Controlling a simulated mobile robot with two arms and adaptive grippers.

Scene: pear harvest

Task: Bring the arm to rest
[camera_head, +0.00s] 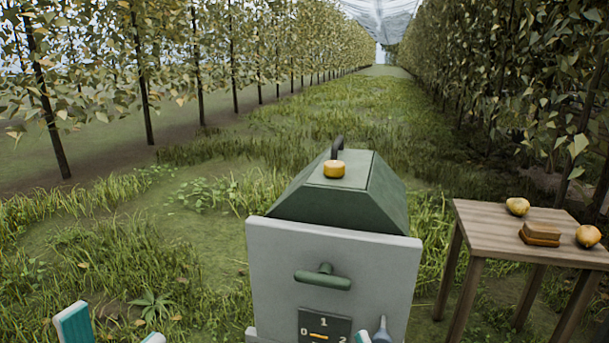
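My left gripper (112,333) is at the bottom left edge, over the grass. Its two teal-and-white fingertips stand well apart with nothing seen between them, and the rest of it is cut off. A small teal-and-white tip, which seems to be my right gripper (363,338), just shows at the bottom edge in front of the grey machine. Its other finger is not clearly seen, so I cannot tell its opening or whether it touches the machine.
The grey machine (335,253) has a green sloped top, a handle and a numbered dial (325,326). A yellow fruit (334,169) sits on top. A wooden table (480,222) at right holds two yellow fruits (517,206) and a brown block (541,232). Grass lies open at left.

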